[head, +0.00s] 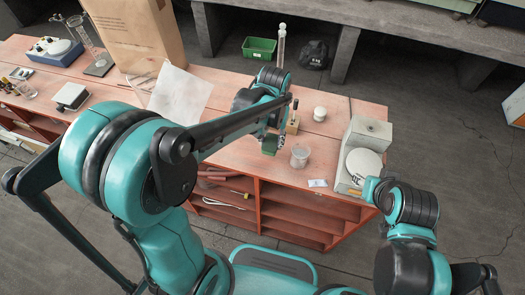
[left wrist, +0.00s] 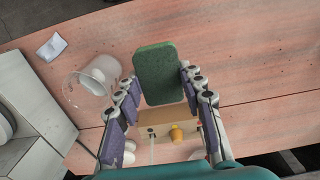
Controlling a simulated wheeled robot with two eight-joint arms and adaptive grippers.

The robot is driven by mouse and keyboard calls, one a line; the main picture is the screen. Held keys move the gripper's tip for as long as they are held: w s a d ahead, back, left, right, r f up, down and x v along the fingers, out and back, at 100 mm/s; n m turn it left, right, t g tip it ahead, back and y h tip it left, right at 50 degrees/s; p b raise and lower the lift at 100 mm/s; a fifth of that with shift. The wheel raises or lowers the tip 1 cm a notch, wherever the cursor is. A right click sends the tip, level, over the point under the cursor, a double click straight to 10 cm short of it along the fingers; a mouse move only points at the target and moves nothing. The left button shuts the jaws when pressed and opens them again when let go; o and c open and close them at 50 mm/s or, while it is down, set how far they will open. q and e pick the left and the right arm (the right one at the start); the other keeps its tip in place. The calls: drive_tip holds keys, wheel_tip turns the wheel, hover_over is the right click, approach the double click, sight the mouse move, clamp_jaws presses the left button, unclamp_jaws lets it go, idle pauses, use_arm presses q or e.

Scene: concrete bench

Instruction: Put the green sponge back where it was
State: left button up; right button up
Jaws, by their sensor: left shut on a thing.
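The green sponge (left wrist: 156,73) is held between the two fingers of my left gripper (left wrist: 158,88) in the left wrist view. In the head view the sponge (head: 268,147) shows at the end of my left arm, over the front part of the bench, beside a clear beaker (head: 300,156). My left gripper (head: 270,135) is partly hidden by its own arm there. I cannot tell whether the sponge touches the bench top. My right gripper (head: 361,181) is at the bench's right front, near the grey device with a round white plate (head: 364,162); its fingers are too small to read.
A wooden block with a yellow knob (left wrist: 165,121) stands close to the sponge. A white jar (head: 319,114) is behind it, and a small white packet (head: 317,183) lies at the front edge. A paper bag (head: 135,35) and glassware stand on the left.

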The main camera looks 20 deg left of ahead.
sight(262, 156)
use_arm(q)
drive_tip(key=a+f, duration=0.1)
drive_tip(key=a, duration=0.1)
drive_tip(key=shift+s+a+f+b, duration=0.3)
drive_tip(key=shift+s+f, duration=0.05)
drive_tip(key=shift+f, duration=0.05)
drive_tip(key=shift+f+b, duration=0.8)
drive_tip(key=shift+f, duration=1.15)
drive_tip(key=shift+f, duration=0.15)
drive_tip(key=o, duration=1.2)
